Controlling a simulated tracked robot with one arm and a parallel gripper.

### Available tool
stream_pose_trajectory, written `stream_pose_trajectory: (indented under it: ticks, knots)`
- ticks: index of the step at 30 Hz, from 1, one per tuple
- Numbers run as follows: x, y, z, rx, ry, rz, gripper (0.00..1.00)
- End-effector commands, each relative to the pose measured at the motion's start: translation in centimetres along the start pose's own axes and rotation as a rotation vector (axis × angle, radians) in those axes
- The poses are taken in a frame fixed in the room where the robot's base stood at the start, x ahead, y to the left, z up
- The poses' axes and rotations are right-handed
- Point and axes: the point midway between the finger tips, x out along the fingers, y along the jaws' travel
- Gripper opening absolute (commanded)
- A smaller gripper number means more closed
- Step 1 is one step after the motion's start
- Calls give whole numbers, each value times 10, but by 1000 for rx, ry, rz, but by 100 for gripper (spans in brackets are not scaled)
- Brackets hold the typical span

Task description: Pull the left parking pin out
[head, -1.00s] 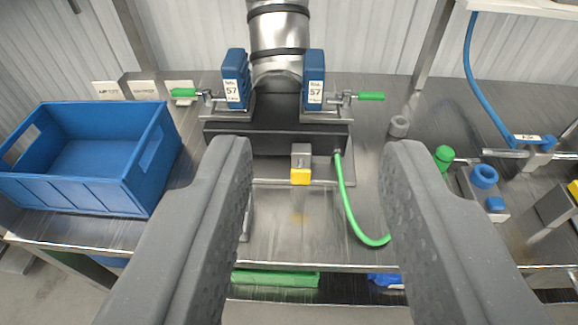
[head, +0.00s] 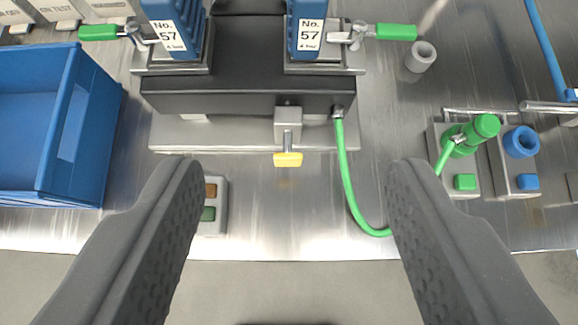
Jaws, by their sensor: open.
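A green handle (head: 98,32) with a metal clamp-like fitting sticks out left of the left blue block (head: 177,28), which is labelled 57. A matching green handle (head: 396,32) sticks out right of the right blue block (head: 307,36). A yellow grip (head: 288,159) on a short metal rod hangs from a grey block at the front of the black base (head: 245,101). I cannot tell which of these is the left parking pin. My gripper (head: 296,168) is open and empty, its fingers widely apart on either side of the yellow grip in the picture.
A blue crate (head: 70,135) stands at the left. A green hose (head: 350,190) loops behind my right finger to a green coupling (head: 482,126) on a block at the right. A blue ring (head: 521,142) and a grey cup (head: 421,56) are nearby. A small button box (head: 213,205) lies by my left finger.

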Motion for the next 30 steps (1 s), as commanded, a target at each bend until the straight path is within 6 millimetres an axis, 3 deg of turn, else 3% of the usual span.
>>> stream_pose_trajectory:
  ticks: [1, 5, 15, 30]
  knots:
    - [4, 1, -7, 0, -38, 0, 53]
    - [26, 1, -3, 0, -124, -1, 53]
    - [69, 1, 21, 3, -342, -12, 53]
    - [95, -2, 55, 8, -483, -24, 53]
